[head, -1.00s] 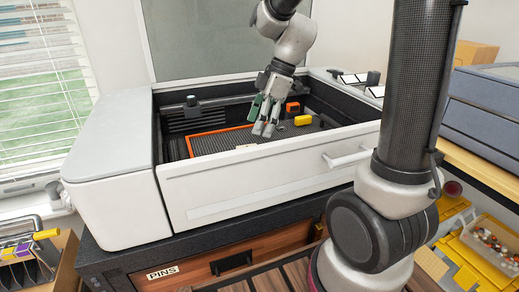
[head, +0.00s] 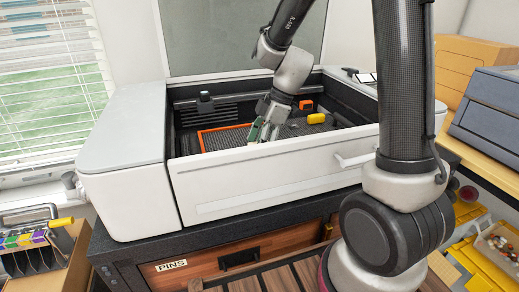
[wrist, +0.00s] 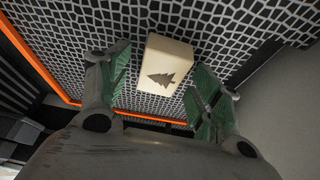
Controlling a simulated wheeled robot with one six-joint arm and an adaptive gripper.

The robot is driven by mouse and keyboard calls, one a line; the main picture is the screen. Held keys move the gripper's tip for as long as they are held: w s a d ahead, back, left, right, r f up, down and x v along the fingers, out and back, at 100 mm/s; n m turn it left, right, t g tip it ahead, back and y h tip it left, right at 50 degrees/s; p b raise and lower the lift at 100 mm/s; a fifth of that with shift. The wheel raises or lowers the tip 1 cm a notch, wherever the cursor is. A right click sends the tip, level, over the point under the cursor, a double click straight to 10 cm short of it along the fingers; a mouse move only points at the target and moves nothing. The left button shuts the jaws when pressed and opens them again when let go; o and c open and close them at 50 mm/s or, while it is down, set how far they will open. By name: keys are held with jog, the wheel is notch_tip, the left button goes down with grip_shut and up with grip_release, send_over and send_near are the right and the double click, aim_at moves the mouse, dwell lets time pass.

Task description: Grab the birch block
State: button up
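The birch block (wrist: 168,62) is a pale cream block with a dark tree mark on its face. In the wrist view it lies on the honeycomb bed (wrist: 236,22), in the space between my fingertips. My gripper (wrist: 160,85) is open, with green-faced fingers on either side of the block. There is a visible gap to the left finger and a smaller one to the right finger. In the head view my gripper (head: 263,134) is down inside the white machine, close behind its front wall. The block is hidden there.
The white machine (head: 270,178) has a high front wall close to my gripper. An orange frame (head: 203,140) edges the bed. A yellow piece (head: 316,118) and an orange piece (head: 306,105) lie to the right of my gripper.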

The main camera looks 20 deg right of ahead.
jog(key=c, duration=1)
